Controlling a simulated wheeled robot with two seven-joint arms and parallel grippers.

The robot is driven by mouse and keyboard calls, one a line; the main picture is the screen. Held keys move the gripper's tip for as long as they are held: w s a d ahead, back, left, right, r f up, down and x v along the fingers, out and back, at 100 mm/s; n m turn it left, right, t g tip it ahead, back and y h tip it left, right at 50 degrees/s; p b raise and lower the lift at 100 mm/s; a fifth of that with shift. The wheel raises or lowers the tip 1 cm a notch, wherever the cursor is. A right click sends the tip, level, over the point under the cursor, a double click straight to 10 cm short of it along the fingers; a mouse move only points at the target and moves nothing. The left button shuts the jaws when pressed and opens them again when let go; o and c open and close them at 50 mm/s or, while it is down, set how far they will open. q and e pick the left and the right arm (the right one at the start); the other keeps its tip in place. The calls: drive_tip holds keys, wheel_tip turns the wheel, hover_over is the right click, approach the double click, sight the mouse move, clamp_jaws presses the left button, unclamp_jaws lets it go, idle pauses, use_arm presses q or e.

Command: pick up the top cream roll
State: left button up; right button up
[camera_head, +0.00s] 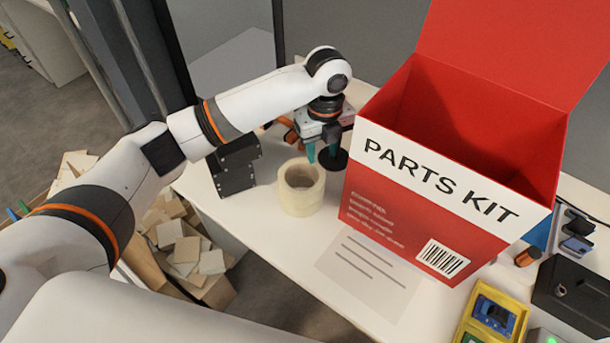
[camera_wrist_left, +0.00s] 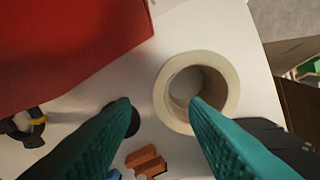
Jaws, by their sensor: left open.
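Cream rolls (camera_head: 301,187) stand in a short stack on the white table, left of the red carton. A faint seam shows between an upper and a lower roll. In the left wrist view the top cream roll (camera_wrist_left: 229,85) is seen from above, its round hole open. My left gripper (camera_head: 322,153) is open with teal fingers, pointing down just behind and right of the stack. In the left wrist view my left gripper (camera_wrist_left: 160,106) has one fingertip in front of the roll's hole and the other left of the roll. Nothing is between the fingers. My right gripper is not in view.
The tall open red carton (camera_head: 400,207) stands close right of the stack. A black bracket (camera_head: 235,170) stands to its left. A black round base (camera_head: 334,159) and orange parts (camera_wrist_left: 146,162) lie near my gripper. A printed sheet (camera_head: 368,272) lies in front.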

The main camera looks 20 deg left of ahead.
sight(320, 169)
use_arm(q)
wheel_tip(320, 169, down, 3)
drive_tip(key=shift+r, duration=0.2)
drive_tip(key=shift+f, duration=0.35)
drive_tip(key=shift+w+f, duration=0.1)
drive_tip(key=shift+f, duration=0.2)
drive_tip(key=f, duration=0.2)
drive_tip(key=f+p, duration=0.1)
drive_tip(key=f, duration=0.1)
drive_tip(key=shift+w+a+f, duration=0.1)
drive_tip(key=shift+a+f, duration=0.05)
drive_tip(key=shift+a, duration=0.05)
drive_tip(key=shift+f, duration=0.2)
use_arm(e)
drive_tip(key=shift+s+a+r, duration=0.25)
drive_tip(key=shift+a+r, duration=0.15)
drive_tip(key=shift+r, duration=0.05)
use_arm(q)
drive_tip(key=shift+c, duration=0.9)
clamp_jaws()
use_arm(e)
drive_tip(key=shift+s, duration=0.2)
